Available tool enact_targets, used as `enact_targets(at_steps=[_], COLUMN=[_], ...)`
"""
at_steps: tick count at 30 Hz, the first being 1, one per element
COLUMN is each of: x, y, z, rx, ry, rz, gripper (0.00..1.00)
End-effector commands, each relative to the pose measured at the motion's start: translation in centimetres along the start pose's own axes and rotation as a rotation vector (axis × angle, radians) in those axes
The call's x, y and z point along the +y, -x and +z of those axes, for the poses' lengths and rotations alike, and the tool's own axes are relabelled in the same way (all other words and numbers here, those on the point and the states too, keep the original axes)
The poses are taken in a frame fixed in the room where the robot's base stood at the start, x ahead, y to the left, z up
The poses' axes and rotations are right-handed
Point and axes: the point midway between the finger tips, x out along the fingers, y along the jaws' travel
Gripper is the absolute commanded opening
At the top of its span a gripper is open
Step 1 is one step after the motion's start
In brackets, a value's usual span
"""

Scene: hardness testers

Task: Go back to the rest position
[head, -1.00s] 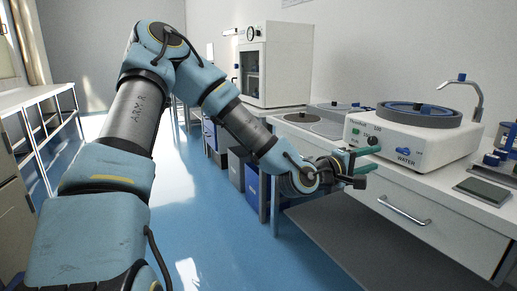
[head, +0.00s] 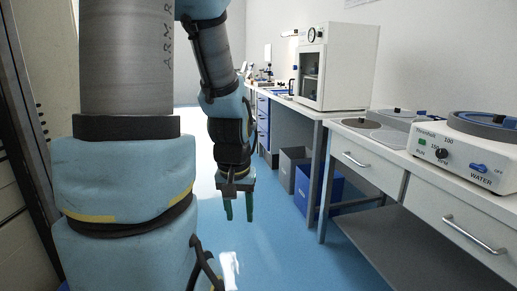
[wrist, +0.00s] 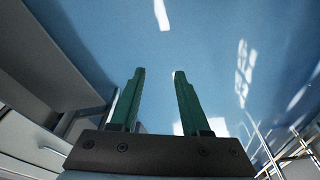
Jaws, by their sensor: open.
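My gripper (head: 238,211) hangs at the end of my arm in the head view, its green fingers pointing down over the blue floor (head: 270,262). In the wrist view my gripper (wrist: 159,95) shows two green fingers spread apart with nothing between them. It is open and empty. It is clear of the benches, left of the bench with the polishing machine.
A white polishing machine (head: 460,153) stands on the right bench, whose drawer (head: 368,161) is closed. A white oven cabinet (head: 338,66) stands behind it. Blue and grey bins (head: 319,191) sit under the bench. The blue floor between is free.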

Motion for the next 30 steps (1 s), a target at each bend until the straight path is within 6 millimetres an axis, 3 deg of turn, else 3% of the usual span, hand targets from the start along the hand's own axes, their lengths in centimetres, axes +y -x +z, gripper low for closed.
enact_targets(at_steps=[3, 11, 21, 25, 30], x=[-2.1, -1.9, -1.8, -1.7, -1.7], y=[2.5, 7.7, 16.3, 17.9, 18.3], z=[2.2, 0.9, -0.8, -1.1, -1.2], rx=[-0.056, -0.055, -0.054, -0.054, -0.054], ry=[0.026, 0.021, 0.021, 0.021, 0.021], rz=[-0.009, -0.009, -0.009, -0.009, -0.009], gripper=[0.46, 0.46, 0.46, 0.46, 0.46])
